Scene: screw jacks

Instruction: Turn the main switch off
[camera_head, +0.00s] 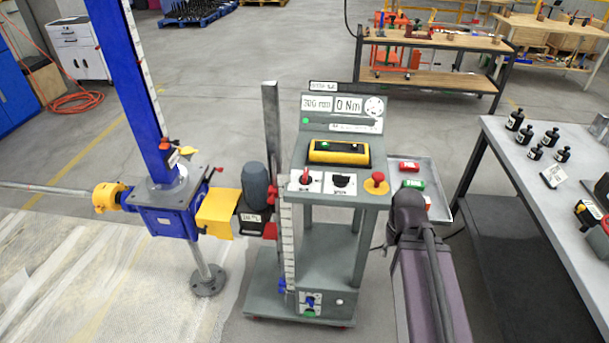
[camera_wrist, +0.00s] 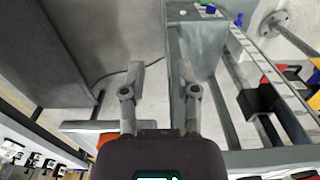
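The grey control cart stands in the middle of the head view. On its sloped top are a red-handled switch (camera_head: 305,177), a black knob (camera_head: 341,181) and a red mushroom button on a yellow plate (camera_head: 376,182). The red-handled switch looks like the main switch, but its label is too small to read. A green lamp (camera_head: 306,120) shows lit by the display. My gripper (camera_wrist: 160,80) is open and empty in the wrist view, with the cart's frame beyond and beside it. The gripper is not visible in the head view; my arm stands right of the cart.
A side tray (camera_head: 446,207) with red and green items sits right of the console, near my arm. A grey table (camera_head: 491,128) with black bottles stands further right. The blue screw jack (camera_head: 165,218) and its motor (camera_head: 255,184) are left of the cart.

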